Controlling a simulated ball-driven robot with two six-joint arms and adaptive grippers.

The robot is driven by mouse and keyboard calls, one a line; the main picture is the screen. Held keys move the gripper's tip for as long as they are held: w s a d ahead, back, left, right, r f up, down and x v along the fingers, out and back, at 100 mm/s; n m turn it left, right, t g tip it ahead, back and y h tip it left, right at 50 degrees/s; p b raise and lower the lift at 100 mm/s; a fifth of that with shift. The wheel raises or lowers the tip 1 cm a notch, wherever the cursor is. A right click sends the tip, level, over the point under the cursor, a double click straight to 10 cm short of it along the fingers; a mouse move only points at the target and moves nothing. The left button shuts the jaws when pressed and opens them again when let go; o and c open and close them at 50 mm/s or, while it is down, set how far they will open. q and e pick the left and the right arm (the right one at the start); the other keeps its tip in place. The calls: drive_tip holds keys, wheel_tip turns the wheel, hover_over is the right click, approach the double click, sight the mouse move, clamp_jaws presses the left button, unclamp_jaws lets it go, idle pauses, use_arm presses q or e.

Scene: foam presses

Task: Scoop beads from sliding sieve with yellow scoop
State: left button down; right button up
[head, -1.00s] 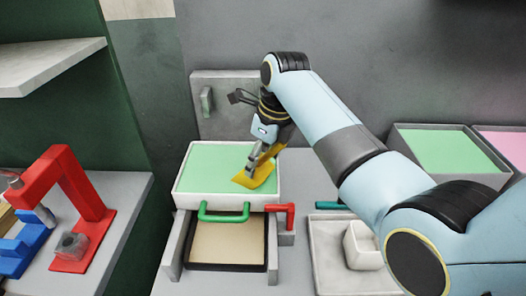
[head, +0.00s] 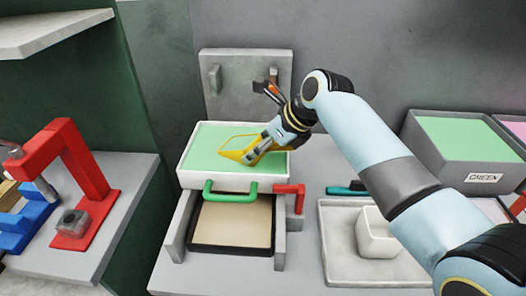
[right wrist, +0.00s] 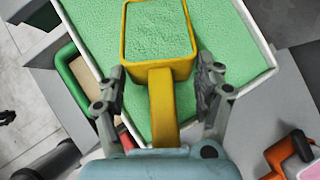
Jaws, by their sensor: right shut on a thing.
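The sliding sieve (head: 268,184) is a white tray full of green beads (head: 210,138), with a green handle (head: 222,196) at its front. My right gripper (head: 262,147) is shut on the handle of the yellow scoop (head: 231,156), over the middle of the sieve. In the right wrist view the scoop's handle (right wrist: 162,105) runs between the fingers (right wrist: 162,88), and green beads (right wrist: 157,35) show inside its square rim. In the head view the scoop is low over the beads; whether it touches them is unclear. My left gripper is not in view.
A tan-bottomed drawer (head: 232,252) sits below the sieve, with a red handle (head: 300,190) to its right. A grey tray (head: 345,272) holds a white cup (head: 377,238). A bin labelled GREEN (head: 450,172) stands at the right. A red press (head: 80,165) stands at the left.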

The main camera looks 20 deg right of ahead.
drive_tip(key=shift+w+a+f+t+y+b, duration=0.1)
drive_tip(key=shift+w+f+t+y+b, duration=0.25)
drive_tip(key=shift+b, duration=0.95)
drive_tip(key=shift+a+f+t+y+b, duration=0.15)
drive_tip(key=shift+f+b, duration=0.3)
drive_tip(key=shift+b, duration=0.8)
drive_tip(key=shift+w+a+t+b, duration=0.3)
drive_tip(key=shift+w+a, duration=0.45)
drive_tip(key=shift+w, duration=0.3)
drive_tip(key=shift+s+d+r+t+y, duration=0.3)
drive_tip(key=shift+s+d+t+y, duration=0.1)
drive_tip(key=shift+y, duration=0.1)
drive_tip(key=shift+s+d+r+t+y+b, duration=0.3)
drive_tip(key=shift+s+r+t+y+b, duration=0.1)
drive_tip(key=shift+s+t+y+b, duration=0.25)
wheel_tip(320, 180, up, 3)
drive_tip(key=p, duration=0.3)
drive_tip(key=shift+f, duration=0.2)
drive_tip(key=shift+t+y, duration=0.25)
drive_tip(key=shift+t, duration=0.3)
drive_tip(key=shift+s+d+r+p, duration=0.15)
drive_tip(key=shift+r+p, duration=0.35)
drive_tip(key=shift+r, duration=0.15)
drive_tip(key=shift+s+d+r+p, duration=0.2)
drive_tip(key=shift+r+p, duration=0.3)
drive_tip(key=shift+r, duration=0.1)
drive_tip(key=shift+s+d+r+p, duration=0.15)
drive_tip(key=shift+r+p, duration=0.35)
drive_tip(key=shift+r, duration=0.15)
